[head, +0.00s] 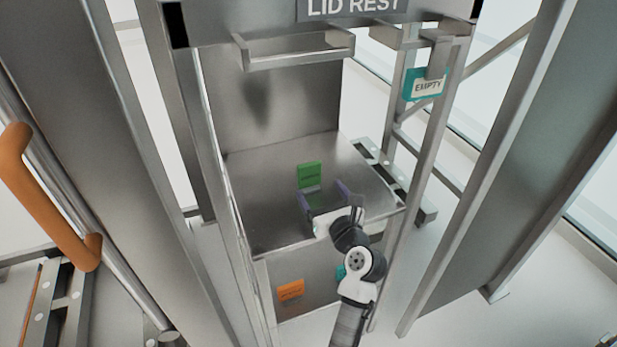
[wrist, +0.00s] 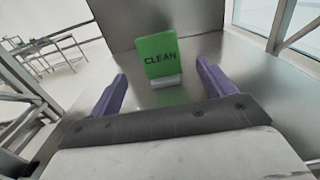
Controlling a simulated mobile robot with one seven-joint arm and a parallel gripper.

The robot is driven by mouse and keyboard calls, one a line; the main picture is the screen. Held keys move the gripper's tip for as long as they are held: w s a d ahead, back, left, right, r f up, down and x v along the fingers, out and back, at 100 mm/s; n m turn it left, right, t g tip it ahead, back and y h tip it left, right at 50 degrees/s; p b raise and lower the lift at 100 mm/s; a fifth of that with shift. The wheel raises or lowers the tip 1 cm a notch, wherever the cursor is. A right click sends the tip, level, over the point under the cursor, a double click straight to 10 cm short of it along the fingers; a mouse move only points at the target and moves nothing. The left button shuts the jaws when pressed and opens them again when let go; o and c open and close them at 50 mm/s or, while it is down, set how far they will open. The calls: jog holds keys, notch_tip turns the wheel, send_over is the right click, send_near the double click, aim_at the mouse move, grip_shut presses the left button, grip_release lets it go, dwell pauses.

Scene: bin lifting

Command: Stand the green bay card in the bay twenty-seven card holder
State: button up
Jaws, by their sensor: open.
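The green card (head: 310,174) stands upright on the metal shelf inside the steel frame. In the wrist view the green card (wrist: 158,54) reads "CLEAN" and its foot sits in a small pale base (wrist: 167,82). My gripper (head: 325,190) is open, with its two purple fingers apart and nothing between them. In the wrist view my gripper (wrist: 163,82) has one finger on each side of the card's lower part, with the card beyond the fingertips. I cannot tell which holder is bay twenty-seven's; no such number is readable.
A teal card marked "EMPTY" (head: 426,84) sits in a holder on the right post. An orange card (head: 290,290) is low on the front. A "LID REST" sign (head: 352,8) and a tray-like bracket (head: 298,50) are above. Steel posts stand close on both sides.

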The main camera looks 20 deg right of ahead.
aim_at(310, 175)
jog(key=w+p, duration=0.1)
jog(key=w, duration=0.7)
jog(key=shift+a, duration=0.15)
jog(key=c, duration=1.2)
jog(key=shift+r, duration=0.15)
